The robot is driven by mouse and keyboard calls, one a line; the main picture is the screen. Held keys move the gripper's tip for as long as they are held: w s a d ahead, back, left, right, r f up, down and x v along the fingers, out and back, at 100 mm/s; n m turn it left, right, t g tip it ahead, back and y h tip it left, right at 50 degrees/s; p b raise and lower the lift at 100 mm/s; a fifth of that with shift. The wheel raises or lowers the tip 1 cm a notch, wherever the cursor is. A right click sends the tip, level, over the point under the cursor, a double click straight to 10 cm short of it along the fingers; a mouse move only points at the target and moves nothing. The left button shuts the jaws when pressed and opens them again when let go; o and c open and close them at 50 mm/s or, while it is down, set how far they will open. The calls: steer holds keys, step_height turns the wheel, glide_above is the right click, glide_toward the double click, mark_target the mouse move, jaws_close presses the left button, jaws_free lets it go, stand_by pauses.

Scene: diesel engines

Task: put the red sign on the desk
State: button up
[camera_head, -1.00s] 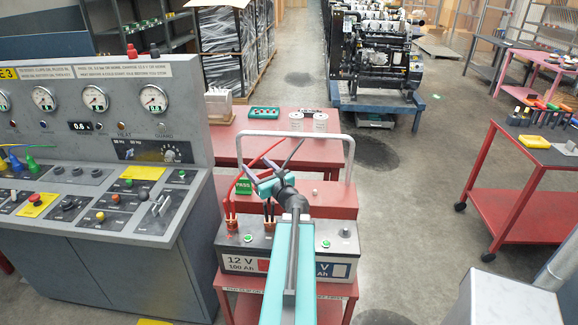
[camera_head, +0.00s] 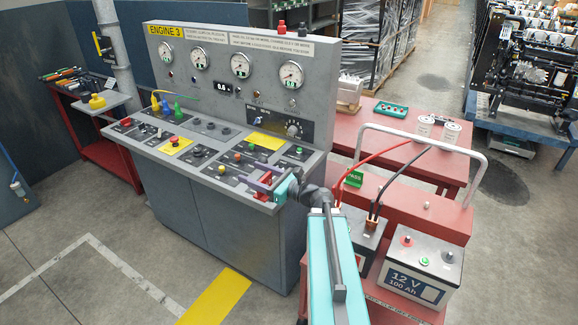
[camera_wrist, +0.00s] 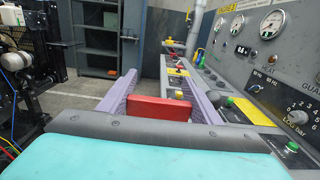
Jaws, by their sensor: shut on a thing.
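My gripper (camera_head: 255,184) shows purple fingers over the right front part of the sloping grey control desk (camera_head: 222,228). It is shut on the red sign (camera_wrist: 162,111), a flat red piece between the two fingers in the wrist view. In the head view only a small bit of the red sign (camera_head: 265,178) shows by the fingers. My arm hides part of the desk's right end. I cannot tell whether the sign touches the desk. The desk top carries buttons, knobs and yellow labels, and also shows at the right of the wrist view (camera_wrist: 240,108).
A gauge panel (camera_head: 225,85) rises behind the desk. Colored plugs (camera_head: 166,106) stand at the desk's back left. Open floor (camera_head: 60,250) lies at the front left.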

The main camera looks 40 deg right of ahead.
steer(key=a+f+n+g+y+b, duration=0.3)
steer(key=a+f+y+b, duration=0.1)
steer(key=a, duration=0.8)
steer(key=a+f+n+g+y+b, duration=0.3)
steer(key=a+f+b, duration=0.2)
steer(key=a, duration=0.7)
step_height(320, 180, down, 2)
steer(key=shift+s+a+y+b, duration=0.3)
steer(key=shift+s+y, duration=0.05)
steer(key=shift+y, duration=0.05)
